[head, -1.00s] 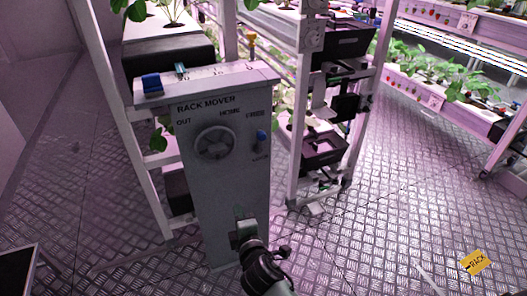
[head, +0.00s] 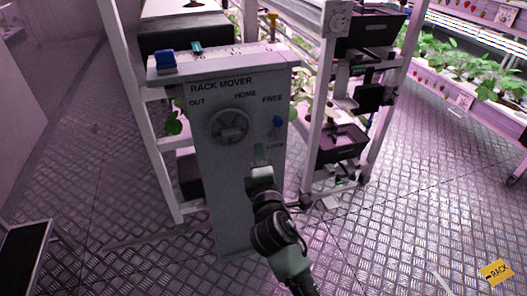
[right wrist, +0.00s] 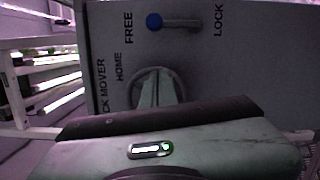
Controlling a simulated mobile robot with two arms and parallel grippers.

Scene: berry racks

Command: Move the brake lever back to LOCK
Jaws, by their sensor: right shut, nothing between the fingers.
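The brake lever (head: 277,122) has a blue knob and sits on the right of the grey rack mover panel (head: 225,185), between the FREE and LOCK labels. Its knob is at the FREE end. In the right wrist view the blue knob (right wrist: 154,21) is near the FREE lettering, and LOCK is at the far right of the slot. My right gripper (head: 259,153) is shut and empty. It is in front of the panel, below and left of the lever and apart from it. Its fingers (right wrist: 158,90) overlap the dial in the wrist view. My left gripper is not in view.
A round dial (head: 230,125) with OUT and HOME labels is left of the lever. A blue block (head: 165,62) sits on the panel's top. White plant racks stand behind and right. A yellow RACK tag (head: 496,272) lies on open metal floor.

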